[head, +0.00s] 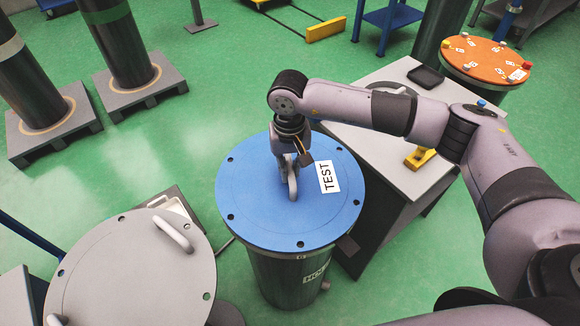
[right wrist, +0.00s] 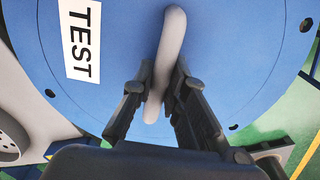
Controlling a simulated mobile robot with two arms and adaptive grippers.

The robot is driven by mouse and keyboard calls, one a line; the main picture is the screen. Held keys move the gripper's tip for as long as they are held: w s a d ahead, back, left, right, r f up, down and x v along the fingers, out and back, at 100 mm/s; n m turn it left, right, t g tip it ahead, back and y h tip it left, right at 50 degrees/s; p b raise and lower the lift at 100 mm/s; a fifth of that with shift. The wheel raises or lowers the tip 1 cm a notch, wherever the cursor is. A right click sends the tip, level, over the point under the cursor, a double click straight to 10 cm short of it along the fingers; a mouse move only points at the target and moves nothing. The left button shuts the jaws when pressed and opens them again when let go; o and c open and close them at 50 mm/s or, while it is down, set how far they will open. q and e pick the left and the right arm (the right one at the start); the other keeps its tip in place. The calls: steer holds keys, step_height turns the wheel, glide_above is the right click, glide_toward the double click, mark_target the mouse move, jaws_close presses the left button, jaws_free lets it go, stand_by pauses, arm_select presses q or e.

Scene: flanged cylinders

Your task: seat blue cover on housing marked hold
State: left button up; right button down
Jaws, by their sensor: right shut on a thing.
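The blue cover (head: 255,205) is a round disc with small holes near its rim, a white TEST label and a grey upright handle (head: 292,186). My right gripper (head: 291,170) is shut on this handle from above; the right wrist view shows both fingers against the handle (right wrist: 165,70). The cover is over a dark cylindrical housing (head: 280,275), whose partly visible white label appears to read HOLD. The cover looks roughly level and hides the housing's top. I cannot tell whether it rests on the flange or is slightly above it. My left gripper is out of view.
A grey cover (head: 130,270) with a handle is at the lower left. A grey-topped bench (head: 385,165) stands close right of the housing, with a yellow part (head: 420,158) on it. An orange round top (head: 488,60) is behind. Dark cylinders on pallets stand back left.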

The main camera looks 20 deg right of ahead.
steer(key=shift+f, duration=0.15)
steer(key=c, duration=1.6)
jaws_free()
steer(key=shift+o, duration=0.4)
steer(key=shift+s+f, duration=0.1)
steer(key=shift+r+p, duration=1.1)
steer(key=shift+r, duration=2.5)
steer(key=shift+f, duration=0.1)
